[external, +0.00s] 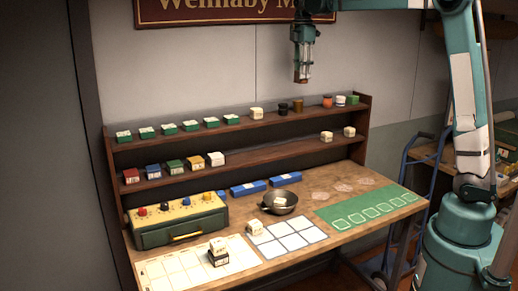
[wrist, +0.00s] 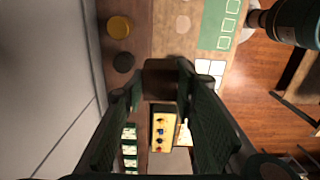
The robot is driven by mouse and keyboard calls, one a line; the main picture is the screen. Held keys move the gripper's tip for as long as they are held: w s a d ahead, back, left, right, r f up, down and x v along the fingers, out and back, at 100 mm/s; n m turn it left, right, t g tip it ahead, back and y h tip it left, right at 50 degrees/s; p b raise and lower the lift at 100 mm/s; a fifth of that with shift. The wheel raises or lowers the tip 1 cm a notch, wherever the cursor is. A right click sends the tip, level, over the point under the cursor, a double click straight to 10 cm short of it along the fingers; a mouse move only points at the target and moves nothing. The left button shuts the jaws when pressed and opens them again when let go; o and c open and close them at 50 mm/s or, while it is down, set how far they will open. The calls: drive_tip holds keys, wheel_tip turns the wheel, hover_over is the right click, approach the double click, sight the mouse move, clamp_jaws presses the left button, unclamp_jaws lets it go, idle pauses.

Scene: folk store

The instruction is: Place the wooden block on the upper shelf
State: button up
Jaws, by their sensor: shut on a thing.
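My gripper (external: 301,72) hangs high above the shelf unit in the external view, pointing down. In the wrist view its two dark fingers (wrist: 158,88) are shut on a brown wooden block (wrist: 160,75), gripping its sides. In the external view the block is small and brownish at the fingertips (external: 301,79). The upper shelf (external: 168,139) is below the gripper, with the block apart from it. Several green boxes (external: 190,125) with white tops and a cream cube (external: 256,113) stand along its left and middle.
The upper shelf also bears a dark jar (external: 283,108), a brown jar (external: 297,105) and an orange jar (external: 327,101). The lower shelf (external: 270,155) has a bare middle.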

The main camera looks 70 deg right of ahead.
drive_tip(key=s+d+f+p, duration=0.1)
drive_tip(key=s+d, duration=0.1)
drive_tip(key=d, duration=0.6)
drive_tip(key=s+d+p, duration=0.1)
drive_tip(key=s+d, duration=0.1)
drive_tip(key=d, duration=0.7)
drive_tip(key=shift+m, duration=0.3)
drive_tip(key=shift+d+f, duration=0.2)
drive_tip(key=shift+f, duration=2.6)
drive_tip(key=shift+f, duration=0.1)
hover_over(313, 110)
drive_tip(key=shift+f, duration=2.8)
drive_tip(key=shift+f+p, duration=0.3)
drive_tip(key=shift+f, duration=1.8)
drive_tip(key=shift+f, duration=0.15)
